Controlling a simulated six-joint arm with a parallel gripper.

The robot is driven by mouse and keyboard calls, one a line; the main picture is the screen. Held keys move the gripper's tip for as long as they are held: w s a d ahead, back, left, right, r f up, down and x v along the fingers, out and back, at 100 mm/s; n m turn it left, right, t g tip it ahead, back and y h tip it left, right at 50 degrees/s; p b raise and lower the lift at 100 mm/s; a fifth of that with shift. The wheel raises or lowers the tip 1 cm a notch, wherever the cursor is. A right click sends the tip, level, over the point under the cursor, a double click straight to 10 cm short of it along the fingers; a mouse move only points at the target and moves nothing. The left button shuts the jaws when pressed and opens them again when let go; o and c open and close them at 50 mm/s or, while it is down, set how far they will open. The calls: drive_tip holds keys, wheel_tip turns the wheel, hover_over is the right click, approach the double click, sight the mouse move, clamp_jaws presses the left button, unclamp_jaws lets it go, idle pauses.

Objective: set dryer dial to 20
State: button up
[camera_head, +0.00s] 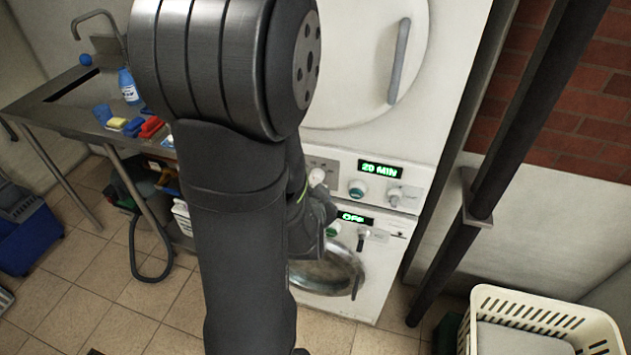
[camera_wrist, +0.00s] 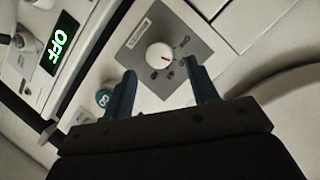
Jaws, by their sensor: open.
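The dryer dial (camera_wrist: 159,55) is a round white knob with a red mark, on a grey square plate with small printed marks. The upper panel's display (camera_head: 380,169) reads 20 MIN in green. My gripper (camera_wrist: 161,72) is open, its two dark blue fingers apart, and their tips lie just short of the dial in the picture, on either side of it. No contact with the dial shows. In the head view my arm hides the fingers.
A lower machine's display (camera_head: 355,218) reads OFF, with a round door below it. A teal button (camera_head: 357,188) and a switch (camera_head: 395,195) sit right of the dial. A metal sink table (camera_head: 60,110) stands left, a cream basket (camera_head: 545,318) at lower right.

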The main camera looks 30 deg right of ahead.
sight(314, 179)
drive_tip(key=v, duration=0.8)
idle(0.4)
drive_tip(key=shift+x, duration=6)
drive_tip(key=v, duration=1.2)
drive_tip(key=x, duration=1.2)
drive_tip(key=shift+w, duration=0.1)
drive_tip(key=shift+a+r+n+g+h, duration=0.15)
drive_tip(key=shift+n+g+h, duration=0.55)
drive_tip(key=shift+n, duration=0.8)
drive_tip(key=shift+w+a+n+g+h, duration=0.1)
drive_tip(key=shift+n+g+h, duration=0.75)
drive_tip(key=shift+n, duration=0.65)
drive_tip(key=shift+v, duration=2.05)
